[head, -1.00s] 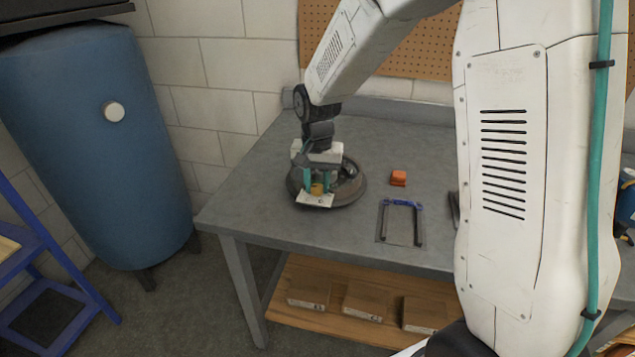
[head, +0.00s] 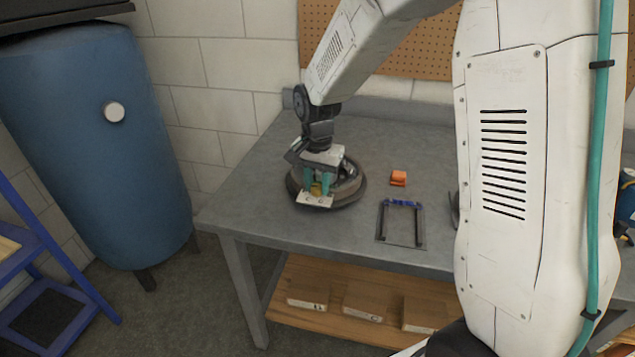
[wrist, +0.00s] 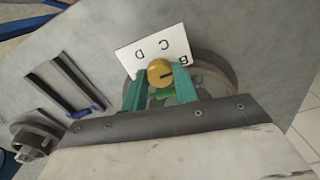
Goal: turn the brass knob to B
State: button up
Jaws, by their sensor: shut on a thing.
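The brass knob (wrist: 160,72) is a round yellow disc with a dark pointer line, in front of a white letter plate (wrist: 126,58). D, C and B can be read on the plate, upside down in the wrist view. The pointer line runs to the right, close to B and slightly below it. My gripper (wrist: 160,87) has its teal fingers on both sides of the knob, shut on it. In the head view my gripper (head: 319,181) reaches down to the knob (head: 316,189) and plate (head: 315,201). The right finger partly covers the plate near B.
A round grey-brown dish-like part (head: 350,194) lies behind the knob on the grey workbench (head: 260,215). A blue tank (head: 100,150) stands to the left.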

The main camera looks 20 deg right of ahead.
aim_at(317, 187)
jog(key=o, duration=1)
jog(key=shift+r, duration=0.15)
notch_tip(317, 187, up, 8)
jog(key=shift+f, duration=0.2)
